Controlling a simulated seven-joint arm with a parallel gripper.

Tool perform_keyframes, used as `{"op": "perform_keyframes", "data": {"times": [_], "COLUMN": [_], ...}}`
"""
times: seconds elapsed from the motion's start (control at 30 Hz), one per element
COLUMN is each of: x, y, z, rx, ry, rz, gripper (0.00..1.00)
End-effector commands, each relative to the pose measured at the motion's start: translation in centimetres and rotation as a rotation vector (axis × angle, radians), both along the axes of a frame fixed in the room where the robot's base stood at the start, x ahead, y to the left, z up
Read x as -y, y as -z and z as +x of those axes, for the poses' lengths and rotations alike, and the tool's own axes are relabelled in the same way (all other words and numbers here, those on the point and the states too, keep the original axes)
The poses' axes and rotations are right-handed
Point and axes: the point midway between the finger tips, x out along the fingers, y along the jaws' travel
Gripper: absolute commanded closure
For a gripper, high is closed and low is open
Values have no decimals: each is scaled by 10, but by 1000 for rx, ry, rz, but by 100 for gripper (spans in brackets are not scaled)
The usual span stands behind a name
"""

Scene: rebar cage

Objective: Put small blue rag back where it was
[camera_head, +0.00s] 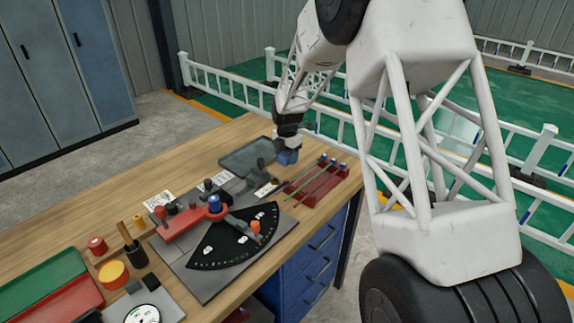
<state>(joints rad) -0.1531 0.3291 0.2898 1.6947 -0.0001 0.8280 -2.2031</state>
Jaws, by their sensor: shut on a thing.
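A small blue rag (288,158) is bunched at the tip of my gripper (284,146), near the far right part of the wooden bench. My gripper points down and is shut on the rag. The fingertips are small and partly hidden by the rag. I cannot tell whether the rag touches the bench or hangs just above it. A shallow grey-green tray (236,162) lies directly left of the rag.
A red rack (325,190) with thin rods lies right of my gripper. A bending jig with a black fan-shaped scale (225,248) fills the bench middle. Green (42,279) and red (62,308) trays are at left. Bare wood (190,150) shows along the back.

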Motion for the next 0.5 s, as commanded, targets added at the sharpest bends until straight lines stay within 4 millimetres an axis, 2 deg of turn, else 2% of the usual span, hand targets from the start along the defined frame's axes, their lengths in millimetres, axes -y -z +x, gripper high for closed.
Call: {"op": "perform_keyframes", "data": {"times": [0.33, 0.5], "x": [0, 0], "y": [2, 14], "z": [0, 0], "rx": [0, -1], "ry": [0, 0], "rz": [0, 0], "gripper": [72, 72]}}
